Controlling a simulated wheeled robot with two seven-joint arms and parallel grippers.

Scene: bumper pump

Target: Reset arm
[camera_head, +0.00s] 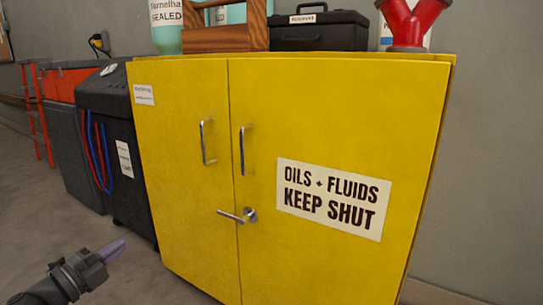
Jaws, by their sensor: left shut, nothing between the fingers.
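My left gripper (108,252) is at the lower left, above the grey floor and to the left of the yellow cabinet. It is shut and empty, its fingertips pointing up and right, apart from the cabinet. My right gripper is not in view. The yellow cabinet (330,120) stands in the middle, with two doors, two upright metal handles (207,143) and a lever latch (236,216). Its doors look closed. A label on the right door (334,198) reads "OILS + FLUIDS KEEP SHUT".
On the cabinet top stand a wooden carrier (226,38), a black case (319,31), a red pipe-like part (410,22) and a teal container (166,38). A dark machine with red and blue hoses (108,100) stands left of the cabinet. The floor (30,215) at the lower left is clear.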

